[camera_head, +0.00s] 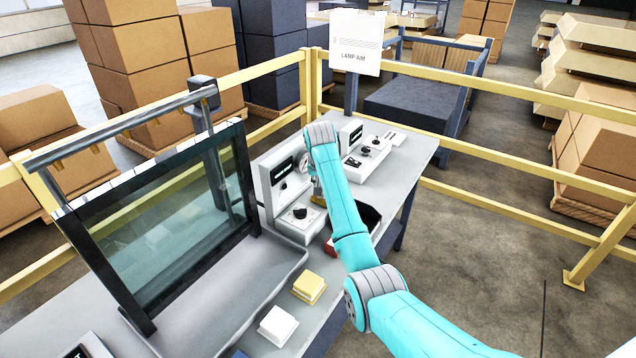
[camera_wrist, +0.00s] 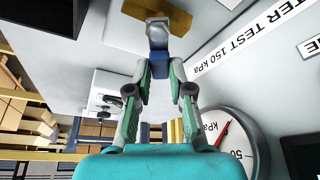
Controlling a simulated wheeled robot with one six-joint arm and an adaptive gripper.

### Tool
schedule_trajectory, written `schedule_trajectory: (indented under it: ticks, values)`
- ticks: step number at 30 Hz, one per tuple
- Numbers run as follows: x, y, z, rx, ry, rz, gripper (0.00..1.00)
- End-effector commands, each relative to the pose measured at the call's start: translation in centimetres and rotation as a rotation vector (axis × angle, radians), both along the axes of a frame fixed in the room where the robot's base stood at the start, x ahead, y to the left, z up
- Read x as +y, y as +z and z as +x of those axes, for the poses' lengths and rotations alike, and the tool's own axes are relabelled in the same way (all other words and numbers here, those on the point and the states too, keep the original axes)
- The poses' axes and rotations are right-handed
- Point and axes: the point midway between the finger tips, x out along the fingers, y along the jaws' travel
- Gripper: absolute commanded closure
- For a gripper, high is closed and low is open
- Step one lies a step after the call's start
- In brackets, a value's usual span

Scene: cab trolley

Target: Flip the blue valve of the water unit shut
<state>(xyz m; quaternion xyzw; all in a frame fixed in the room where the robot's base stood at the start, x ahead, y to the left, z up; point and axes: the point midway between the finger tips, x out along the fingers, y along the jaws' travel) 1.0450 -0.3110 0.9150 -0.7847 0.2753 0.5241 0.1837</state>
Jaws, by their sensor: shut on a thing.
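The blue valve lever (camera_wrist: 160,66) is between my fingertips in the wrist view. My gripper (camera_wrist: 161,74) is shut on it, with one finger on each side. A grey fitting (camera_wrist: 157,33) joins the lever to a brass valve body (camera_wrist: 175,15) on the white panel. The panel carries the label "TER TEST 150 kPa" (camera_wrist: 250,38), partly cut off, and a round kPa gauge (camera_wrist: 228,140) with a red needle. In the head view the white water unit (camera_head: 268,185) stands on the bench, and my teal arm hides most of the gripper and the lever.
A glass screen in a dark frame (camera_head: 160,225) stands left of the unit. A second white unit (camera_head: 372,150) is behind my arm. Yellow (camera_head: 309,287) and white (camera_head: 277,325) blocks lie on the near bench. Yellow railings (camera_head: 500,172) enclose the area.

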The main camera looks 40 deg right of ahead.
Motion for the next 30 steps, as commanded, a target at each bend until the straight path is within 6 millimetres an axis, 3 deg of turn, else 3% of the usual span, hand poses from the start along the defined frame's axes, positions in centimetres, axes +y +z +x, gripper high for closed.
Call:
schedule_trajectory:
  ticks: [15,30]
  values:
    - [-0.9,0.0,-1.1,0.001,-0.42,0.001,1.0]
    - [-1.1,0.0,-1.6,0.001,-0.562,0.001,1.0]
